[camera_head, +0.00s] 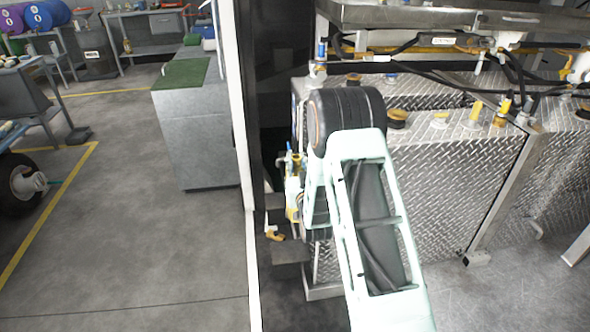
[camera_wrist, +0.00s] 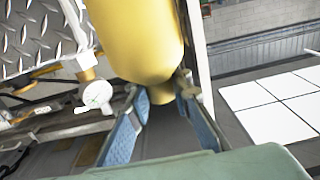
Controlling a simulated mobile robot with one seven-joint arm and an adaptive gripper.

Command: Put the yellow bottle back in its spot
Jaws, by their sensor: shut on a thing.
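The yellow bottle (camera_wrist: 140,42) fills the top middle of the wrist view, and its upper end is cut off by the frame. My gripper (camera_wrist: 160,98) has its two blue-padded fingers shut around the bottle's narrow lower end in that picture. In the head view my pale green arm reaches toward the left end of the diamond-plate tank and hides most of the gripper. Small yellow parts (camera_head: 293,208) show beside my arm there; I cannot tell whether they are the bottle. I cannot make out the bottle's spot in either view.
The diamond-plate tank (camera_head: 440,190) has caps and yellow fittings on top. Hoses (camera_head: 420,72) hang below a metal shelf (camera_head: 450,14). A white post (camera_head: 242,150) stands left of my arm. A grey cabinet (camera_head: 197,135) and open floor (camera_head: 130,230) lie further left.

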